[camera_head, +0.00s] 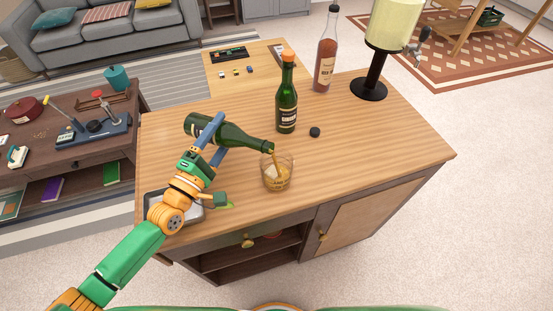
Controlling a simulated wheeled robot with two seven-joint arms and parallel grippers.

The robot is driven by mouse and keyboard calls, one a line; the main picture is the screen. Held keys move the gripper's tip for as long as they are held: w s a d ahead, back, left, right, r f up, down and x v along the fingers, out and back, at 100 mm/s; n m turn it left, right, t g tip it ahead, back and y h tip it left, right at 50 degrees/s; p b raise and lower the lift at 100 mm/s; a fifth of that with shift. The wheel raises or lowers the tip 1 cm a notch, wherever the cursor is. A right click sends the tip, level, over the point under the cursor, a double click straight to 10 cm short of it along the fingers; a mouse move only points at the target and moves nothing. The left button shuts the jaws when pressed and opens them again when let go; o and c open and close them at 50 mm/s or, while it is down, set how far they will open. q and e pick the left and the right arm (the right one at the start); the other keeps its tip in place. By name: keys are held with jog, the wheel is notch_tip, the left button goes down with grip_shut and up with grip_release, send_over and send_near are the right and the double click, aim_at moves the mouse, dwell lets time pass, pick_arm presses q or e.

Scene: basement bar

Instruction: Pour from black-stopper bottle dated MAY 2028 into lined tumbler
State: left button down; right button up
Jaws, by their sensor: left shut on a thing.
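My left gripper (216,136) is shut on a dark green bottle (240,134), held tilted almost level above the bar top. Its uncapped mouth points right, at the rim of a clear tumbler (278,174). An amber stream runs from the mouth into the tumbler, which has amber liquid in it. A small black stopper (314,132) lies on the wood to the right. The held bottle's label is partly behind the fingers, and its date is too small to read. The tumbler's lines are hard to make out. My right gripper is not in view.
An upright green bottle with an orange stopper (287,98) stands just behind the tumbler. A tall amber bottle (325,60) and a drink dispenser (372,85) stand farther back. A metal tray (158,213) is partly under my left arm. The bar top's right side (390,140) is clear.

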pick_arm(q)
jog(key=shift+r+m, duration=0.15)
jog(key=shift+m, duration=0.35)
dwell(1.1)
